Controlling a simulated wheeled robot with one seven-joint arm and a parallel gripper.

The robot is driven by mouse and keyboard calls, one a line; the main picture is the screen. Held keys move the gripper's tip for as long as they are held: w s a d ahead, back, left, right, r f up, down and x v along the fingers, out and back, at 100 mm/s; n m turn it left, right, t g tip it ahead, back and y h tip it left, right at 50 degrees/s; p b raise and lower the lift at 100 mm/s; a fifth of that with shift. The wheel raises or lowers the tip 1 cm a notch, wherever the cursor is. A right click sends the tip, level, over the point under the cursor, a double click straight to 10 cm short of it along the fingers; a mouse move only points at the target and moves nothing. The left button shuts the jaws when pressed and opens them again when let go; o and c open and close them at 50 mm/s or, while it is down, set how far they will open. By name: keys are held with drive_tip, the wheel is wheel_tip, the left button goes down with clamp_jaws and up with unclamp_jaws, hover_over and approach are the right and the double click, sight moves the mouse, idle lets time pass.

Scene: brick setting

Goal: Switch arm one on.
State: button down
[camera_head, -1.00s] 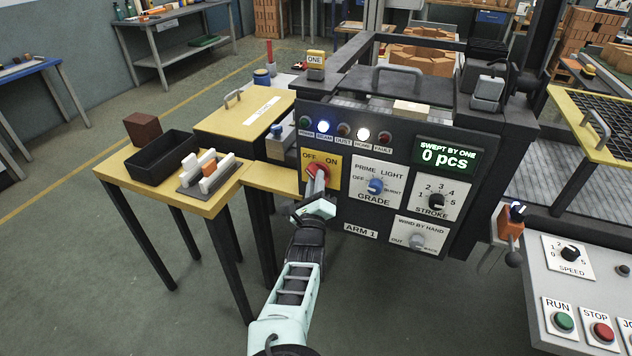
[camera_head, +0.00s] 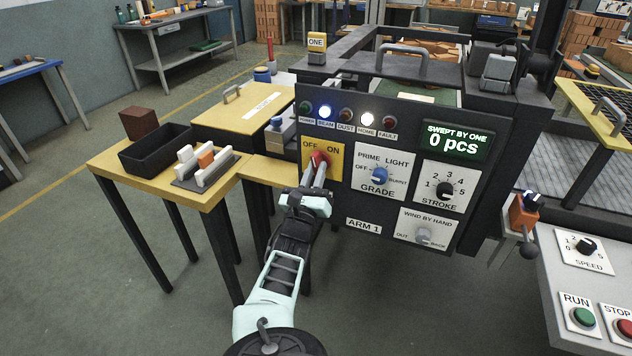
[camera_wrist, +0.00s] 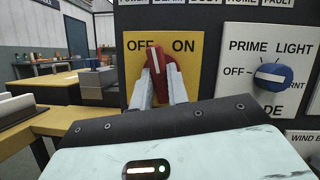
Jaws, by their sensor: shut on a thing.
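The arm 1 control panel (camera_head: 344,206) shows a yellow OFF/ON plate (camera_head: 337,152) with a red rotary switch (camera_head: 321,158). In the wrist view the switch (camera_wrist: 157,62) has a white mark, and its top leans slightly left, toward OFF. My gripper (camera_head: 316,172) reaches it from below and in front. Its two fingers (camera_wrist: 160,84) lie on either side of the red handle and are shut on it; they hide its lower part.
The blue GRADE knob (camera_head: 380,175) is close to the right of the switch. The STROKE knob (camera_head: 445,189) and WIND BY HAND knob (camera_head: 424,236) are further right. A yellow table (camera_head: 215,192) with a black tray (camera_head: 130,162) stands left of my arm.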

drive_tip(key=m+h+b, duration=0.1)
drive_tip(key=m+b, duration=0.1)
drive_tip(key=m, duration=0.1)
drive_tip(key=m+g+h+b, duration=0.1)
drive_tip(key=m+h+b, duration=0.1)
drive_tip(key=m, duration=0.1)
drive_tip(key=m+g+h+b, duration=0.1)
drive_tip(key=m+b, duration=0.1)
drive_tip(key=m, duration=0.1)
drive_tip(key=shift+a+f+m+h, duration=0.25)
drive_tip(key=shift+m+h, duration=0.05)
drive_tip(key=m+g+h+b, duration=0.1)
drive_tip(key=m, duration=0.2)
drive_tip(key=m+g+h+b, duration=0.1)
drive_tip(key=m+b, duration=0.1)
drive_tip(key=m, duration=0.1)
drive_tip(key=shift+w+a+r+m+b, duration=0.1)
drive_tip(key=shift+r+m+b, duration=0.1)
drive_tip(key=shift+m+b, duration=0.1)
drive_tip(key=shift+r+m+g, duration=0.1)
drive_tip(key=shift+m+g, duration=0.2)
drive_tip(key=shift+g, duration=0.1)
drive_tip(key=c, duration=1.4)
unclamp_jaws()
drive_tip(key=shift+o, duration=0.2)
drive_tip(key=b+v, duration=0.2)
drive_tip(key=v, duration=1.5)
